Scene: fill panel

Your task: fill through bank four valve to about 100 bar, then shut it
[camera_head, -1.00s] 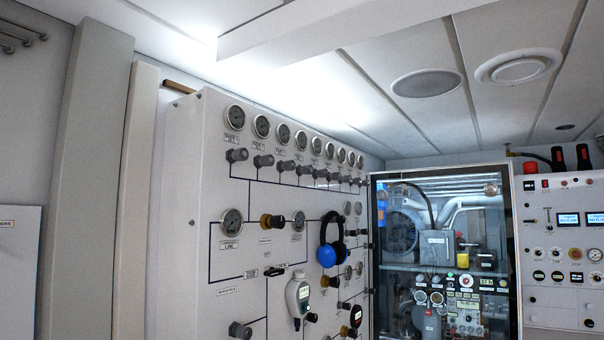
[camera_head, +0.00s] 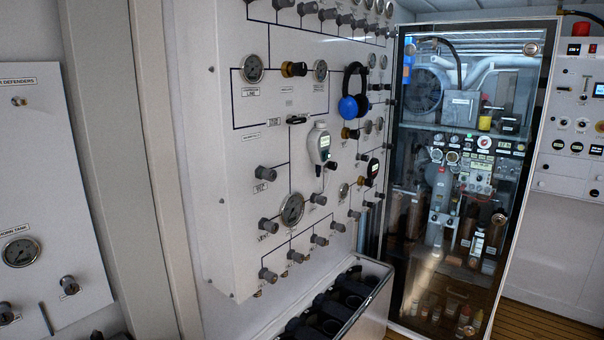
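The white fill panel (camera_head: 225,170) stands left of centre with gauges, dark grey valve knobs and printed flow lines. A row of grey knobs, including one knob (camera_head: 307,8), runs along its top under gauges cut off by the frame. A large gauge (camera_head: 292,210) sits low on the panel, with a lower row of grey knobs such as this one (camera_head: 268,274). A line gauge (camera_head: 252,68) is at upper left, beside a brass-collared black knob (camera_head: 293,69). I cannot read which knob is bank four, nor any needle. Neither gripper is in view.
Blue and black headphones (camera_head: 354,92) and a handheld meter (camera_head: 319,146) hang on the panel. An open bin (camera_head: 372,300) with dark round items stands below it. A glass-fronted machinery cabinet (camera_head: 470,180) is at right, a control console (camera_head: 575,130) beyond, another gauge panel (camera_head: 45,200) at left.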

